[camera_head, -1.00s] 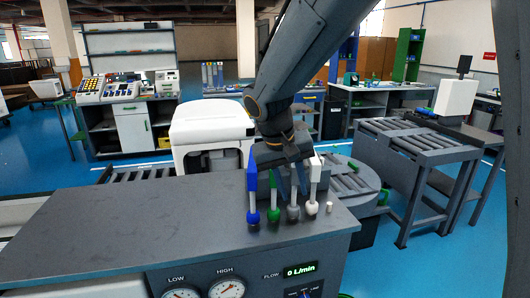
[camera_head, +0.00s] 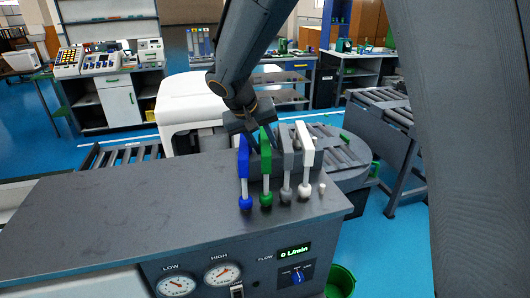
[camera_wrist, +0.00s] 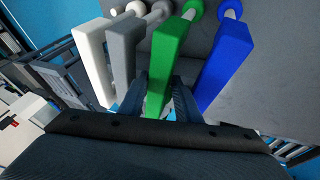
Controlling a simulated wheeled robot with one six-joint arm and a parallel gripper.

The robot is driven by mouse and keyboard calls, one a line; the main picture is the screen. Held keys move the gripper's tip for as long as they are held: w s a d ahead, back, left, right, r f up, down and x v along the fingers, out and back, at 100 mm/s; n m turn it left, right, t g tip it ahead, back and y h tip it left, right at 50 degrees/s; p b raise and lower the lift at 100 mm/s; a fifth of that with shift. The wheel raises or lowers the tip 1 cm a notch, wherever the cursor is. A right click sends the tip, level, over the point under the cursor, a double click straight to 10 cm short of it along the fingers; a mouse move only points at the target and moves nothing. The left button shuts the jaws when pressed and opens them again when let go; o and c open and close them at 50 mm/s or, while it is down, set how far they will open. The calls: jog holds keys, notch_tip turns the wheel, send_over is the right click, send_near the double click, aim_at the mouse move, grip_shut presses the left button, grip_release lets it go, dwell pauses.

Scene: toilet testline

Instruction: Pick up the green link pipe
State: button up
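The green link pipe (camera_head: 266,165) stands upright on the grey bench, between a blue pipe (camera_head: 244,165) and a grey pipe (camera_head: 287,160). A white pipe (camera_head: 305,155) stands at the right end of the row. My gripper (camera_head: 254,142) is just behind the tops of the green and blue pipes, pointing down. In the wrist view, the green pipe (camera_wrist: 170,60) lies between the two fingers of my gripper (camera_wrist: 160,92), which are open, one on each side. Whether they touch it cannot be told. The pipe's top partly hides the fingers.
The bench top (camera_head: 130,205) is clear left of the pipes. A small white peg (camera_head: 322,187) stands to their right. Gauges (camera_head: 222,274) are on the bench front. A white machine (camera_head: 185,100) and a round roller table (camera_head: 340,150) stand behind. A green bin (camera_head: 342,280) is on the floor.

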jog(key=shift+p+x, duration=0.95)
jog(key=shift+x, duration=1.55)
jog(key=shift+r, duration=0.1)
grip_shut()
